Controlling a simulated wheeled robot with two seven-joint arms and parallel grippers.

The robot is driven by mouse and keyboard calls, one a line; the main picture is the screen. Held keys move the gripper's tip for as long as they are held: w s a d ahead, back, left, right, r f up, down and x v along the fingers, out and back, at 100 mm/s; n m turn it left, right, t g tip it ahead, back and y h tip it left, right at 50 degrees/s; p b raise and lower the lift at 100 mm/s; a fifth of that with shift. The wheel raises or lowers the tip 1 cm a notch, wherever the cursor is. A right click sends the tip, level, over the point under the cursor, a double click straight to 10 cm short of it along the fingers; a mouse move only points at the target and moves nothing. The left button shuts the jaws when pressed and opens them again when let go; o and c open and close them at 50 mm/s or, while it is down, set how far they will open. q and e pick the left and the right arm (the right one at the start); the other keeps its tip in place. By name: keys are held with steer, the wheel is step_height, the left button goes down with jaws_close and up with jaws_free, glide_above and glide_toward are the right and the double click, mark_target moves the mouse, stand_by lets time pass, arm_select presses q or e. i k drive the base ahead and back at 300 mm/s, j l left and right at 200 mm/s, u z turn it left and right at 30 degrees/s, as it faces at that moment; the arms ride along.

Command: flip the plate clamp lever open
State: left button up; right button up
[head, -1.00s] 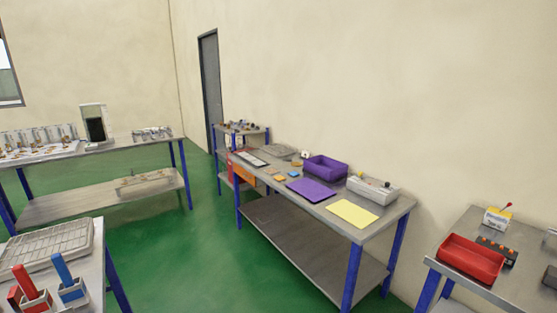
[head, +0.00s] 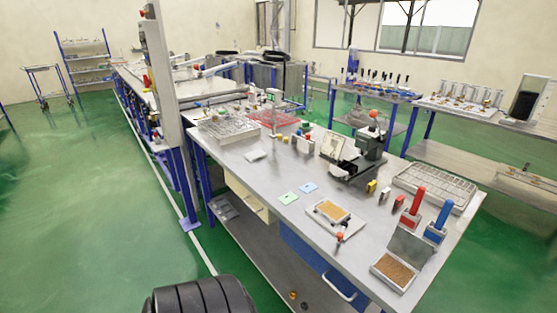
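A small fixture with a tan plate (head: 332,210) in a light frame sits near the front edge of the long grey workbench (head: 262,185). A small clamp lever with a red tip (head: 340,237) stands at the near side of this fixture. It is too small to tell whether the lever is shut or open. Neither of my grippers shows in the head view, and nothing is touching the fixture.
Red-handled (head: 411,208) and blue-handled (head: 438,223) tools stand right of the fixture, by an open box with brown contents (head: 395,270). A wire tray (head: 435,186) and a dark machine (head: 366,150) stand behind. Green floor (head: 95,220) left of the bench is clear.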

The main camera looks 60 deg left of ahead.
mark_target(339, 236)
steer(key=u, duration=1.35)
steer(key=l+z, duration=0.25)
steer(key=j, duration=0.1)
